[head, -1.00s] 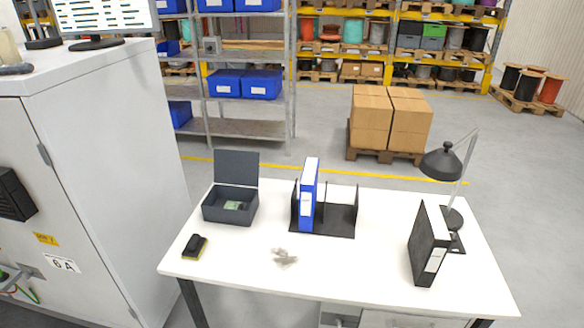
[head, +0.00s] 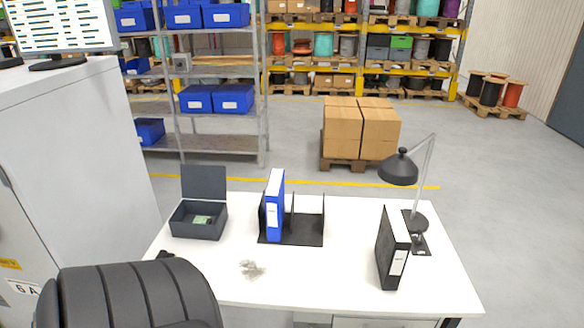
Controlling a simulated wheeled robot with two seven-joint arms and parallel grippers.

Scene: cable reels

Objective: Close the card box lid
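The card box (head: 199,220) is a dark grey open box at the left of the white desk. Its lid (head: 204,182) stands upright at the back edge. A small green and white item (head: 202,220) lies inside the box. Neither of my grippers shows in the head view.
On the desk (head: 325,276) stand a blue binder (head: 275,205) in a black organiser (head: 305,237), a black binder (head: 392,247) and a black lamp (head: 398,170). A crumpled grey thing (head: 251,269) lies in front. A black chair (head: 130,296) blocks the front left.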

